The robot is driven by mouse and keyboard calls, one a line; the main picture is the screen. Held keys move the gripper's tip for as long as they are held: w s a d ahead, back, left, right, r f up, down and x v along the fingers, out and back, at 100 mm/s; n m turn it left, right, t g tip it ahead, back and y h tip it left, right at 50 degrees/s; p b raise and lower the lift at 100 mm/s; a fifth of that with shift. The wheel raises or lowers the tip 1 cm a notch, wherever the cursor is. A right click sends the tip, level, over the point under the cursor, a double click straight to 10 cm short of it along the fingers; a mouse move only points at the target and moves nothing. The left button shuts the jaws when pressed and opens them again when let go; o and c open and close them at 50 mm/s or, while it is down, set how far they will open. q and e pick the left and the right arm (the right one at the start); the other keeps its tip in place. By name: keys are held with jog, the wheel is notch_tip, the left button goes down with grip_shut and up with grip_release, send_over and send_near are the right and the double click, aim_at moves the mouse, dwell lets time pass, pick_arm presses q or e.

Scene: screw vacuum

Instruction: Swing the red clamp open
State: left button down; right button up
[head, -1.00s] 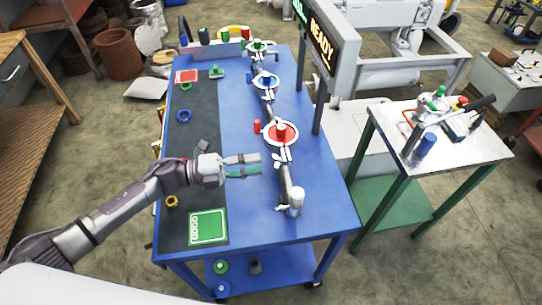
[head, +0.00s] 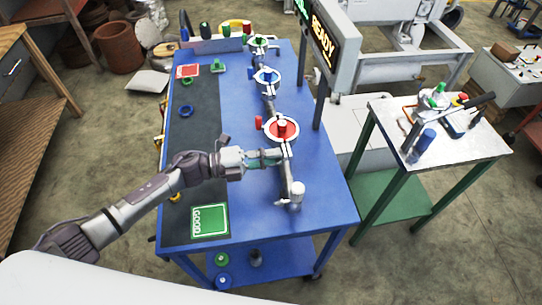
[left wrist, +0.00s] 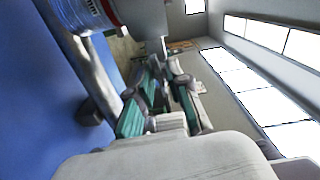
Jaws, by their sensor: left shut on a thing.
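The red clamp (head: 281,130) is a pale ring around a red disc with a red knob, on the pipe line along the blue table. A small red handle (head: 259,123) sticks out at its left. My left gripper (head: 279,157) is at the clamp's near side, its green-padded fingers shut on a small grey part of the clamp there. The fingers hide most of that part. In the left wrist view the fingers (left wrist: 160,95) are close together, below a pale metal piece of the fitting. My right gripper is in neither view.
Blue (head: 266,77) and green (head: 258,41) clamps stand farther back. A display post is right of the clamp. A green card (head: 209,220) lies on the dark mat. A side table (head: 480,145) stands right.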

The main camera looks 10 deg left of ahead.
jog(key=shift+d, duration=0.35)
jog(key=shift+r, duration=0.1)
pick_arm(q)
jog(key=shift+n+p, duration=1.3)
jog(key=shift+n, duration=2.4)
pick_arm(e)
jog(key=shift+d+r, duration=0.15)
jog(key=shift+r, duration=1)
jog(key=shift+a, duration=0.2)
